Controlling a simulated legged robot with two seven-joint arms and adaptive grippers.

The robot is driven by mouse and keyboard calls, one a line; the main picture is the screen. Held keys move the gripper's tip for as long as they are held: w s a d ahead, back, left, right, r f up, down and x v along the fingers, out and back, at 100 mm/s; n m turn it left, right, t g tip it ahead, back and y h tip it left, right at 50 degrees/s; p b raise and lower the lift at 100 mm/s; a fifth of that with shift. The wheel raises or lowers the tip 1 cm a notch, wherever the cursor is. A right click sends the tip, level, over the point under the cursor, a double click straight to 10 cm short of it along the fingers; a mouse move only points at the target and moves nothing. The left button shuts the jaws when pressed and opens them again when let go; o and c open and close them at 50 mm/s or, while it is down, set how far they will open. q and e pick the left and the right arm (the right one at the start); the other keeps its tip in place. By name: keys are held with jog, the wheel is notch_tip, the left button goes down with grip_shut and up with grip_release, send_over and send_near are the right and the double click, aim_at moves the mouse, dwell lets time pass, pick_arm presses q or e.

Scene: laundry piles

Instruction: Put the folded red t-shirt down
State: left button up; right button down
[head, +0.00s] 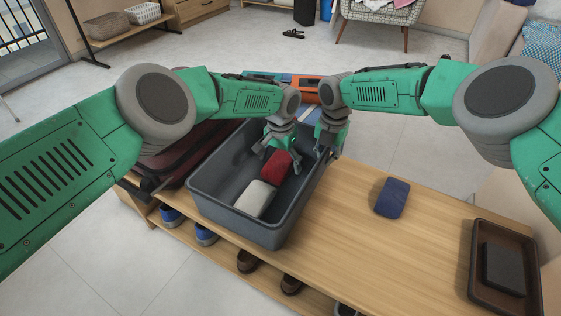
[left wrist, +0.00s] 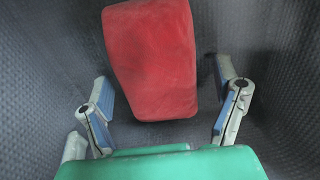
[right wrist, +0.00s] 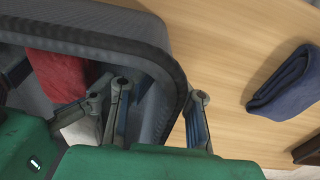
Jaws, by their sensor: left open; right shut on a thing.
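The folded red t-shirt (head: 277,164) lies inside the grey bin (head: 236,226), beside a folded light-grey cloth (head: 255,199). In the left wrist view the red t-shirt (left wrist: 152,60) sits just ahead of my open left fingers, apart from them. My left gripper (head: 283,148) is down inside the bin at the far end of the t-shirt, open and empty. My right gripper (head: 327,150) is shut on the right wall of the bin. In the right wrist view its fingers stand on either side of the bin's rim (right wrist: 168,62). The red t-shirt (right wrist: 60,75) shows partly there, behind my gripper.
The bin stands on a wooden bench (head: 340,220). A folded navy cloth (head: 392,197) lies right of it. A brown tray (head: 470,262) with a dark item is at the right end. A dark red suitcase (head: 170,158) is left of the bin. Shoes stand below.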

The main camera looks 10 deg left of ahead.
aim_at(280, 158)
pick_arm(q)
notch_tip(280, 158, up, 12)
pick_arm(e)
jog(key=shift+f, duration=0.1)
dwell(0.4)
pick_arm(q)
jog(key=shift+s, duration=0.1)
pick_arm(e)
jog(key=c, duration=1.6)
grip_release()
